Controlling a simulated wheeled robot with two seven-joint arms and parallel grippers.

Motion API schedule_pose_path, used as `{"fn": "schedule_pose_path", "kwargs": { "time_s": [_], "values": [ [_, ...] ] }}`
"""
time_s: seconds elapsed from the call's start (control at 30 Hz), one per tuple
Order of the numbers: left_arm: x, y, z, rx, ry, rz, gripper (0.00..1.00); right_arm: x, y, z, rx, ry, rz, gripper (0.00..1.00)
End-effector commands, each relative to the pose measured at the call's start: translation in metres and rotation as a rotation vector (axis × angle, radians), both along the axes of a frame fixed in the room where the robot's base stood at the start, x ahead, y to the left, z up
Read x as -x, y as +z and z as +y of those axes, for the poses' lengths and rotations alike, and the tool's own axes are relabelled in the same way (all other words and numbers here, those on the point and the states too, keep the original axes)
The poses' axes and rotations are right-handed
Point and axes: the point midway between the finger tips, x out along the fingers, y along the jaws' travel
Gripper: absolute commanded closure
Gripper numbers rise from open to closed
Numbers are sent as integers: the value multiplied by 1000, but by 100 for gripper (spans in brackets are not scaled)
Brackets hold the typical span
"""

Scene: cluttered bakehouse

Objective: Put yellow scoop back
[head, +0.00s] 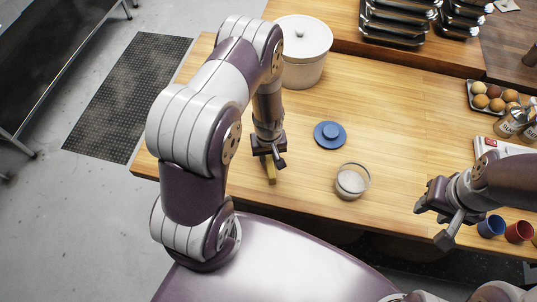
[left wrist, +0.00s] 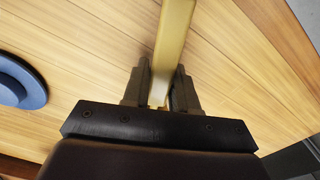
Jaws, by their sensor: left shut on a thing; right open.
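The yellow scoop (head: 270,172) shows as a narrow yellow bar near the front left of the wooden worktop. My left gripper (head: 268,159) is shut on it, pointing down at the worktop. In the left wrist view the yellow bar (left wrist: 175,38) runs between the two fingers of my left gripper (left wrist: 160,88). The scoop's bowl is not visible, and I cannot tell whether the scoop touches the wood. My right gripper (head: 440,212) is open and empty at the front right, apart from the scoop.
A glass jar with pale contents (head: 351,183) stands right of my left gripper. A blue lid (head: 329,134) lies behind the jar. A white lidded crock (head: 303,52), an egg tray (head: 492,98), a blue cup (head: 491,227) and a red cup (head: 519,232) stand around.

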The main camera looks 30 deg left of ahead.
Motion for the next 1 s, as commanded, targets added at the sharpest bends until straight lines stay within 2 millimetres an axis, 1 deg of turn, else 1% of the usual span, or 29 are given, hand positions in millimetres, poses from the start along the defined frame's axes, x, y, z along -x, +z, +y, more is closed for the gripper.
{"fn": "schedule_pose_path", "kwargs": {
  "time_s": [0.2, 0.23, 0.27, 0.3, 0.33, 0.6, 0.67, 0.73, 0.87, 1.0],
  "values": [
    [0, -5, 0, 0, 0, 0, 100, 0, -4, 0, 0, 0, 0, 57],
    [0, -5, 0, 0, 0, 0, 69, 0, -4, 0, 0, 0, 0, 57],
    [0, -4, 0, 0, 0, 0, 60, 0, -4, 0, 0, 0, 0, 57],
    [0, -4, 0, 0, 0, 0, 46, 0, -3, 0, 0, 0, 0, 57],
    [0, -4, 0, 0, 0, 0, 43, 0, -3, 0, 0, 0, 0, 57],
    [0, -4, 0, -1, 0, -1, 43, 0, -4, 0, 0, 0, 0, 57],
    [-1, -1, 0, 0, 0, -2, 43, 0, -4, 0, 0, 0, 0, 57],
    [-1, 7, 0, 0, 0, -2, 43, 0, -6, 0, 0, 0, 0, 57],
    [-2, 36, 0, 0, 0, -7, 43, 0, -11, 0, 0, 0, 0, 57],
    [-1, 75, 0, 0, 0, -7, 43, 0, -17, 0, 0, 0, 0, 57]
  ]
}}
